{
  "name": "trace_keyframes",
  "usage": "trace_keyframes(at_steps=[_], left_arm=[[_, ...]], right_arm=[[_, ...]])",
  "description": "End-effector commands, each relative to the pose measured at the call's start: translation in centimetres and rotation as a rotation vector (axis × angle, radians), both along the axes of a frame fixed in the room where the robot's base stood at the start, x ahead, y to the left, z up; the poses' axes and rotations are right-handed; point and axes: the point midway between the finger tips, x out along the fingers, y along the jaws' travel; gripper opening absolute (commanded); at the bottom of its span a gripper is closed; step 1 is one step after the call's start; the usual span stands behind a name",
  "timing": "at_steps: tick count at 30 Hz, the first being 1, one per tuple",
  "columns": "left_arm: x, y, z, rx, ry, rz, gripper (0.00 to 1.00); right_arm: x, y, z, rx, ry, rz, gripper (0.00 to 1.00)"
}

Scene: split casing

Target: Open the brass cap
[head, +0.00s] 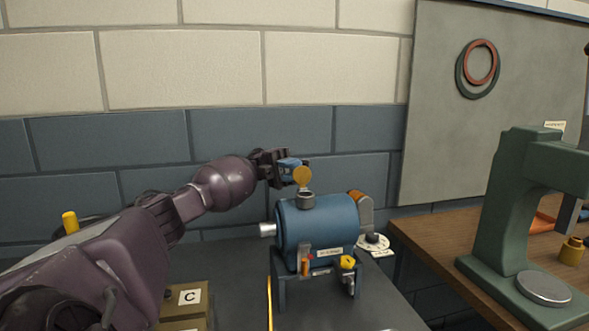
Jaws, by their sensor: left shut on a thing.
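The brass cap (302,176) is a round yellow disc. It stands on edge, face toward me, just above the grey neck (306,200) on top of the blue cylindrical casing (322,229). My left gripper (291,168) comes in from the left with its fingertips at the cap's upper left edge and is shut on it. The fingertips partly cover that edge. Whether the cap still touches the neck is hard to tell. My right gripper is out of view.
The casing rests on a stand on a dark bench (238,270). A white dial (374,243) sits to its right, and a box marked C (189,297) to its left. A green press (520,215) stands on the wooden table (432,243) at right. A blue block wall is close behind.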

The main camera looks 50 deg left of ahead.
Motion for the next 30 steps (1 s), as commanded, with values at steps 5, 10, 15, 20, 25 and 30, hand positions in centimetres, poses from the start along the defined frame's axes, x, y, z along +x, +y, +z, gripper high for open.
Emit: trace_keyframes(at_steps=[5,10,15,20,25,30], left_arm=[[0.12,0.19,-0.37,-0.085,0.042,0.001,0.0],[0.17,0.29,-0.6,-0.131,0.067,0.001,0.0],[0.2,0.33,-0.64,-0.153,0.076,0.001,0.0],[0.21,0.34,-0.64,-0.157,0.078,0.002,0.0],[0.21,0.34,-0.63,-0.156,0.078,0.002,0.0],[0.21,0.34,-0.63,-0.156,0.078,0.002,0.36]], right_arm=[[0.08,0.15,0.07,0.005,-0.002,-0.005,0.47],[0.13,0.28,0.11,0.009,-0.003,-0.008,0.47],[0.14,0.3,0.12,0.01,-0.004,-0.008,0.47],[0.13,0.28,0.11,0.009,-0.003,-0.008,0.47],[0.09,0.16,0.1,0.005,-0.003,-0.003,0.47],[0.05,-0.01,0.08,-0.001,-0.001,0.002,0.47]])
